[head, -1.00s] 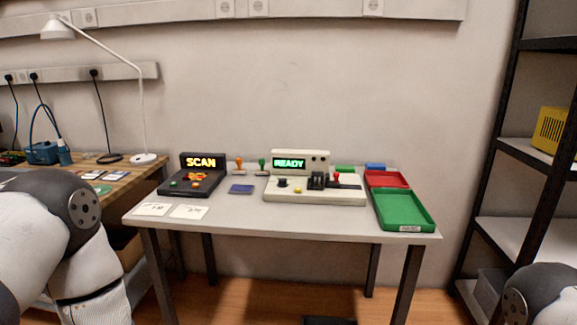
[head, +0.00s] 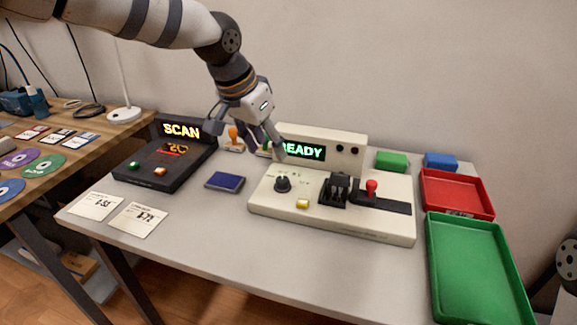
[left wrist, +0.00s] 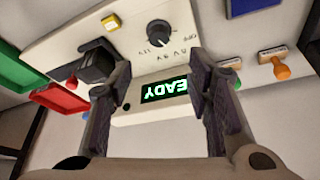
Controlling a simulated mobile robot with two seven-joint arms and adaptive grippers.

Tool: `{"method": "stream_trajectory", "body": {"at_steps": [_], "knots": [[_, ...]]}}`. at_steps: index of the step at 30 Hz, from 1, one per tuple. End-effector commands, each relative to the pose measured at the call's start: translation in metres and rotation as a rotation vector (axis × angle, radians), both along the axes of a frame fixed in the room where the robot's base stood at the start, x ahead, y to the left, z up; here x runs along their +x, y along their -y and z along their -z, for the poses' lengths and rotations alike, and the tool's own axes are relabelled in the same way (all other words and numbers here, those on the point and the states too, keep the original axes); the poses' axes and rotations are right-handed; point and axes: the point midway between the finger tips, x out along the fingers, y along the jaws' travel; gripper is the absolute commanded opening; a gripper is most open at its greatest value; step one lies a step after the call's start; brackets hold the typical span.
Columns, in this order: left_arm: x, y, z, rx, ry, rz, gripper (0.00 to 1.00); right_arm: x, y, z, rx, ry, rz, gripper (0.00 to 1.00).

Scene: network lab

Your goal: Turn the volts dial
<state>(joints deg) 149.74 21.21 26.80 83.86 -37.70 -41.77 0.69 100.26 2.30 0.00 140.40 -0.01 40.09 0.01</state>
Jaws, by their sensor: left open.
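The volts dial is a round black knob (head: 283,184) on the left part of the white instrument panel (head: 264,200), whose screen (head: 305,151) reads READY. In the left wrist view the dial (left wrist: 159,33) shows a white pointer line and printed marks around it, including OFF and V. My left gripper (head: 247,145) is open and empty, above and behind the dial, at the panel's left end. In the left wrist view its fingers (left wrist: 150,85) stand either side of the screen, with the dial beyond their tips, apart from them. My right gripper is not in view.
On the panel are a yellow button (head: 302,204), a black switch block (head: 338,190) and a red-topped lever (head: 371,187). A black SCAN console (head: 160,165) and blue pad (head: 225,181) lie left. Red (head: 455,195) and green (head: 470,270) trays stand right.

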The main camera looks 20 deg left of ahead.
Motion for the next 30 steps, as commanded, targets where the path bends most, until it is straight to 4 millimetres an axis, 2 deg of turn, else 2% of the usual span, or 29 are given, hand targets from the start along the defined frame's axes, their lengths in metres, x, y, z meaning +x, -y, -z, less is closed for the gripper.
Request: {"method": "stream_trajectory", "body": {"at_steps": [1,3,9,15,23,29,30], "knots": [[0.003,0.002,0.019,0.0,-0.014,0.001,0.46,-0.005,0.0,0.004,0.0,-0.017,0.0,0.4],[0.01,0.005,0.039,0.001,-0.016,0.001,0.46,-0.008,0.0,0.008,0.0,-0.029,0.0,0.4],[0.026,0.013,0.082,-0.001,-0.014,0.0,0.46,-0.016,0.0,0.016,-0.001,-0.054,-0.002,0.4],[0.035,0.017,0.1,-0.001,-0.007,0.001,0.46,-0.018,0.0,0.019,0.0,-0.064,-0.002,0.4],[0.036,0.017,0.1,-0.001,-0.005,0.001,0.46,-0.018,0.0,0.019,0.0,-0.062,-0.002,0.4],[0.036,0.017,0.1,-0.001,-0.005,0.001,0.03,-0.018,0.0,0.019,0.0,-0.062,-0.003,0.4],[0.036,0.017,0.1,-0.001,-0.005,0.001,0.0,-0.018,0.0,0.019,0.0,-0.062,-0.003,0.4]]}}
